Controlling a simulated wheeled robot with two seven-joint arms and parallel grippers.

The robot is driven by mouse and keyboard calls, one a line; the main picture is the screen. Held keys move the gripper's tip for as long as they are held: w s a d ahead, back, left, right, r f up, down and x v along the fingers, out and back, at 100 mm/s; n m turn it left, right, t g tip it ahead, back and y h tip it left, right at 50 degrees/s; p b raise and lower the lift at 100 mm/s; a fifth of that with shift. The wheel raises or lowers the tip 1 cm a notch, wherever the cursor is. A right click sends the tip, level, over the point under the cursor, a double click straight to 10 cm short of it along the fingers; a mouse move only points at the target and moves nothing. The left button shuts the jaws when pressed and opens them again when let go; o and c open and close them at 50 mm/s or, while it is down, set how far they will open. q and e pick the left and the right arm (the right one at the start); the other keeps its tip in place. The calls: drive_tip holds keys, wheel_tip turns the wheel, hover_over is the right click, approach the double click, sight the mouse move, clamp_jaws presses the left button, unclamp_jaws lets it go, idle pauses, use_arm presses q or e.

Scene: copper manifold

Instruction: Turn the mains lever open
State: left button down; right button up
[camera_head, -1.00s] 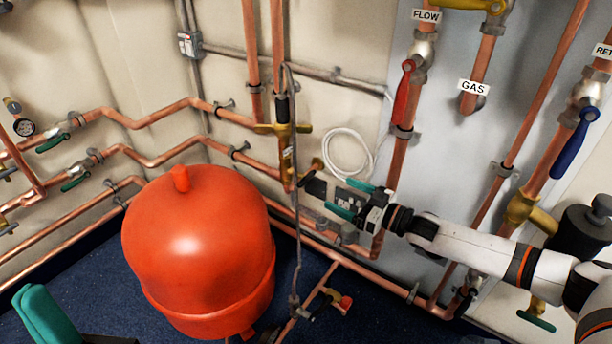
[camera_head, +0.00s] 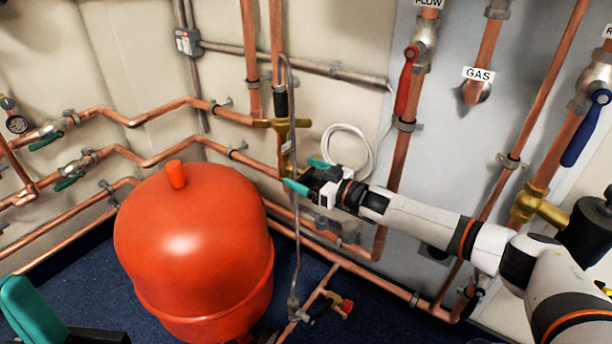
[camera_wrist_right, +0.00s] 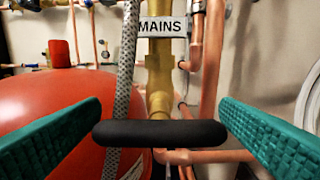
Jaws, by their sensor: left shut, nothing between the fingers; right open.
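The mains lever (camera_wrist_right: 160,133) is a black, rounded bar. In the right wrist view it lies horizontally across the middle, below the white MAINS label (camera_wrist_right: 163,27) and in front of the brass valve body (camera_wrist_right: 158,75). My right gripper (camera_wrist_right: 160,135) is open, with one teal finger on each side of the lever; I cannot tell whether either touches it. In the head view my right gripper (camera_head: 304,174) is at the brass mains valve (camera_head: 284,138), and the lever is hidden or too small to make out. My left gripper (camera_head: 32,315) is shut and empty at the lower left.
A red expansion vessel (camera_head: 195,250) stands left of my right gripper. A grey braided hose (camera_head: 296,235) runs down close beside the mains pipe. A red lever (camera_head: 405,85) and a blue lever (camera_head: 585,130) are on pipes to the right. A white cable coil (camera_head: 347,150) hangs behind.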

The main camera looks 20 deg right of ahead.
drive_tip(key=c, duration=1)
